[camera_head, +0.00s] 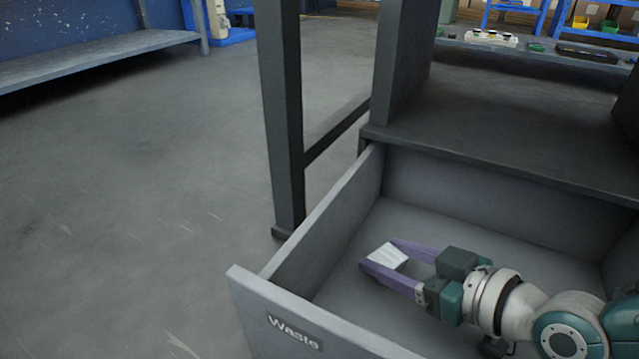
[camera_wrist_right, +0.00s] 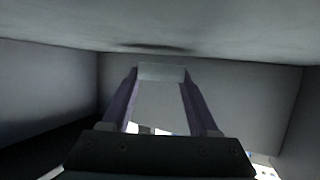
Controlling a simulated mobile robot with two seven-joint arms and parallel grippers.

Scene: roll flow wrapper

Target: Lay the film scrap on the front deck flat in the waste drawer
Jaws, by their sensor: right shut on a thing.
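The film scrap (camera_head: 388,255) is a small pale, whitish piece. It sits between the purple fingertips of my right gripper (camera_head: 381,254), which is shut on it. In the right wrist view the scrap (camera_wrist_right: 161,73) spans the gap between the two fingers. The open waste drawer (camera_head: 290,322) is grey with a "Waste" label on its front. My right gripper is inside the drawer's outline, over its floor. I cannot tell whether the scrap touches the floor. My left gripper is not in view.
A dark deck (camera_head: 500,125) stands above the drawer's back edge. A dark upright post (camera_head: 281,120) rises left of the drawer. The drawer floor around the scrap looks bare. Open grey floor lies to the left.

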